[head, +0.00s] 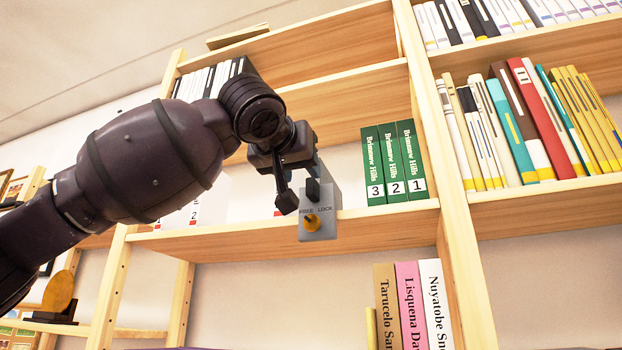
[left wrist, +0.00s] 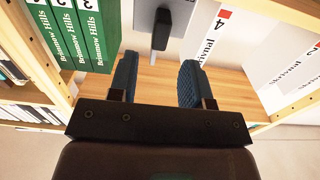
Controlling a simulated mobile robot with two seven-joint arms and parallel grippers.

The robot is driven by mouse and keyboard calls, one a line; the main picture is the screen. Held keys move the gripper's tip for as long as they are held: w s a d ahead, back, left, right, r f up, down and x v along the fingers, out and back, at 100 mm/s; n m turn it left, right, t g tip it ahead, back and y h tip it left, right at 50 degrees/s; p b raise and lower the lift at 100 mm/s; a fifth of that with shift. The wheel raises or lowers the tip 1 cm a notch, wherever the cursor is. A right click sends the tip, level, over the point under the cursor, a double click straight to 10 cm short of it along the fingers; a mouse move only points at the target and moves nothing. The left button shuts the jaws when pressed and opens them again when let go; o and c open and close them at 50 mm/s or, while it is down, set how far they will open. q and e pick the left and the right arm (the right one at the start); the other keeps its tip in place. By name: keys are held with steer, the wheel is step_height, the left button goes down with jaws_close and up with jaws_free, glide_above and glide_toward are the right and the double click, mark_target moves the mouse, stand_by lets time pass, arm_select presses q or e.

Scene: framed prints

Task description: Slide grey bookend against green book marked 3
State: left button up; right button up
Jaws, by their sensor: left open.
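My left gripper (head: 300,195) is open at the bookend's front. In the left wrist view its blue pads (left wrist: 157,80) stand apart, short of a black lever (left wrist: 160,30) on the bookend (left wrist: 146,14). I cannot tell whether they touch it. My right gripper is out of view.
The shelf board (head: 390,222) is bare in front of the green books. A wooden upright (head: 440,150) bounds them on the right. More books (head: 412,300) stand below.

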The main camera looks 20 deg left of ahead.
mark_target(309, 181)
arm_select(q)
steer(key=w+p, duration=0.1)
steer(key=w, duration=0.4)
steer(key=shift+r, duration=0.1)
steer(key=shift+w, duration=0.6)
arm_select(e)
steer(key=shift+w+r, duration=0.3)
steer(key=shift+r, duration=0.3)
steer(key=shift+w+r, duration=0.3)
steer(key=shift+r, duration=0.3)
arm_select(q)
steer(key=shift+d, duration=0.1)
steer(key=shift+c, duration=0.4)
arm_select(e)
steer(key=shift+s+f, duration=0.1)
arm_select(q)
jaws_close()
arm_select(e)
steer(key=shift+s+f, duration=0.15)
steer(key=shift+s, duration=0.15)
